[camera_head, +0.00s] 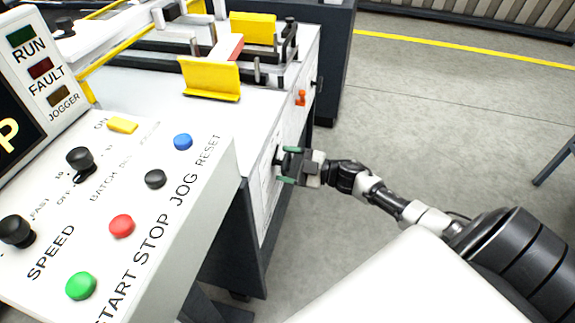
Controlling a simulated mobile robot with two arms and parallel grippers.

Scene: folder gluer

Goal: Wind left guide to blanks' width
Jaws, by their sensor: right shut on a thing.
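My right gripper (286,165) reaches in from the right to the side face of the white machine (262,130). Its green-tipped fingers are shut on a small dark knob (277,158) on that face; the fingers hide part of it. Two yellow guide plates stand on the machine top, a nearer one (211,79) and a farther one (253,28). A red and white piece (228,47), perhaps the blanks, lies between them. I cannot tell which plate is the left guide. My left gripper is out of view.
A control panel (190,210) with buttons and knobs fills the left front. A small orange-red part (301,97) and another dark knob (318,83) sit farther along the machine side. Grey floor (420,120) right of the machine is open, with a yellow line (450,47) beyond.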

